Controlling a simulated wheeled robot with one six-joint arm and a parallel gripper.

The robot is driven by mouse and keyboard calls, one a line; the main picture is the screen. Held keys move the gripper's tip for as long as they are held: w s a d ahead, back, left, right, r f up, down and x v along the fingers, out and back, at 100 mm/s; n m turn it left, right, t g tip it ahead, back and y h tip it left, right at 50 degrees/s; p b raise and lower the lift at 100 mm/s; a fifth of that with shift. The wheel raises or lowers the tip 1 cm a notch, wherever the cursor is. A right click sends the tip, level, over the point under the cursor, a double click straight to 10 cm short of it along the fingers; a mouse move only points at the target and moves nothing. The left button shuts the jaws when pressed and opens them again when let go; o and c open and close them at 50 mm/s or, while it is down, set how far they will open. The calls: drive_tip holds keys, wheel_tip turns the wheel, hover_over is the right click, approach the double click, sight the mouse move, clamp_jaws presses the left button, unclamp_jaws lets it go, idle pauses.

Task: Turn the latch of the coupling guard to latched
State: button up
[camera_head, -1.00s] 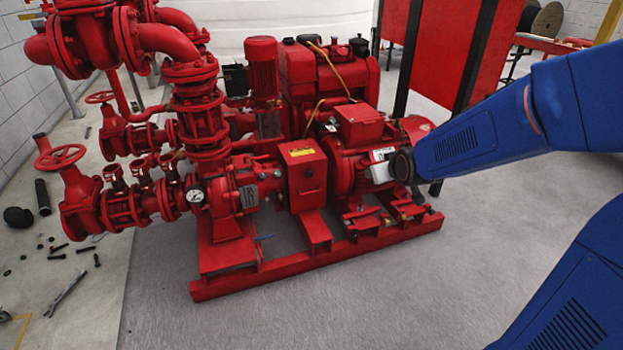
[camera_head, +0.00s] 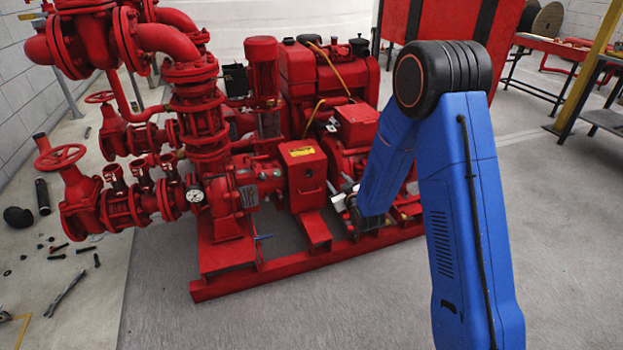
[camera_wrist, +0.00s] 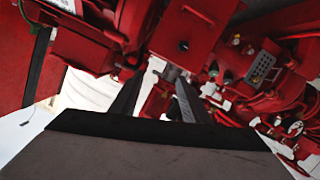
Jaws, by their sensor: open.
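The coupling guard (camera_head: 305,178) is a red box with a yellow warning label, in the middle of the pump set. It also shows at the top of the wrist view (camera_wrist: 205,22). A small dark round spot on its face (camera_head: 308,172) may be the latch; its turned position is too small to tell. It also shows as a dark dot in the wrist view (camera_wrist: 183,46). My gripper (camera_wrist: 160,92) is open, with two dark fingers apart below the guard in that picture. In the head view my gripper (camera_head: 341,198) is small and partly hidden, right of the guard.
The red motor (camera_head: 356,125) stands right of the guard, partly behind my arm. The red base frame (camera_head: 265,272) runs below the pump set. Red pipes and valve handwheels (camera_head: 61,157) are at the left. The grey floor in front is clear.

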drive_tip(key=n+t+y, duration=0.1)
drive_tip(key=t+y, duration=0.1)
approach(310, 175)
drive_tip(key=x, duration=0.8)
drive_tip(key=shift+r, duration=0.1)
idle(0.3)
drive_tip(key=shift+c, duration=0.7)
drive_tip(key=c, duration=0.9)
